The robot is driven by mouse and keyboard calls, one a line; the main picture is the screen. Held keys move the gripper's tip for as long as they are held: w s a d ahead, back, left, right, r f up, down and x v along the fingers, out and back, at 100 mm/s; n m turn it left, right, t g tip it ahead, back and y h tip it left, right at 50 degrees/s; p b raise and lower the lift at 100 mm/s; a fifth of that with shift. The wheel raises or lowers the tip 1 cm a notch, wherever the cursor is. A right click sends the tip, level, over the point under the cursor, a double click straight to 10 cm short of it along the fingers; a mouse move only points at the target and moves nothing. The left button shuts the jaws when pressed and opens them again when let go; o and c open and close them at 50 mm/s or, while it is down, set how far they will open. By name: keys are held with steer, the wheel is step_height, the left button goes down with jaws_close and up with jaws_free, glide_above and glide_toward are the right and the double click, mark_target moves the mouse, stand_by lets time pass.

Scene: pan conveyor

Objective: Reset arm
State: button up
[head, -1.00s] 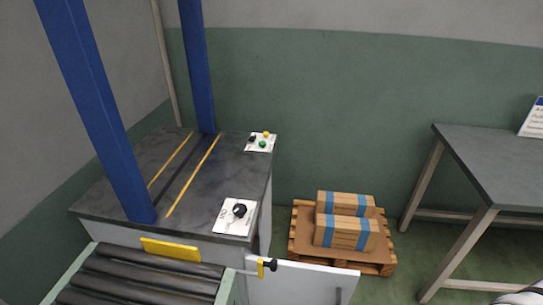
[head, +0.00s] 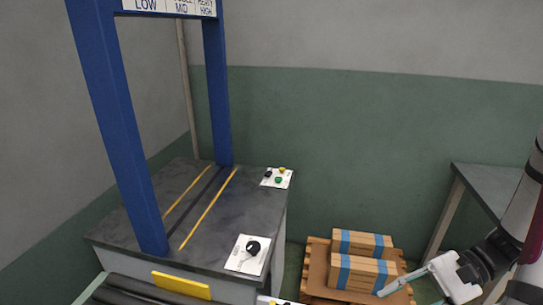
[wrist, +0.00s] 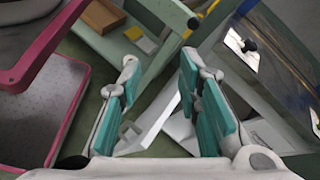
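My gripper (head: 412,281) shows at the lower right of the head view, at the end of my arm, in front of the pallet area. In the wrist view my gripper (wrist: 158,98) has its two teal-padded fingers spread well apart, with nothing between them. It is open and empty. Its fingertips are in the air and appear to touch nothing.
A grey workbench (head: 140,230) with blue posts, a dial panel (head: 247,255) and a button panel (head: 277,178) stands left. Boxes (head: 361,273) sit on a wooden pallet (head: 317,255). A grey table (head: 485,180) stands right. A pink-rimmed tray (wrist: 75,85) shows in the wrist view.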

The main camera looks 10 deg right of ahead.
steer(key=s+a+r+n+h, duration=0.5)
steer(key=a+r+n+h, duration=0.1)
steer(key=r+n, duration=0.15)
steer(key=s+a+r+n+h, duration=0.5)
steer(key=r+n+h, duration=0.15)
steer(key=r, duration=0.25)
step_height(320, 180, up, 15)
steer(key=t+p, duration=0.3)
steer(key=p, duration=1)
steer(key=shift+m, duration=0.3)
steer(key=shift+w, duration=0.15)
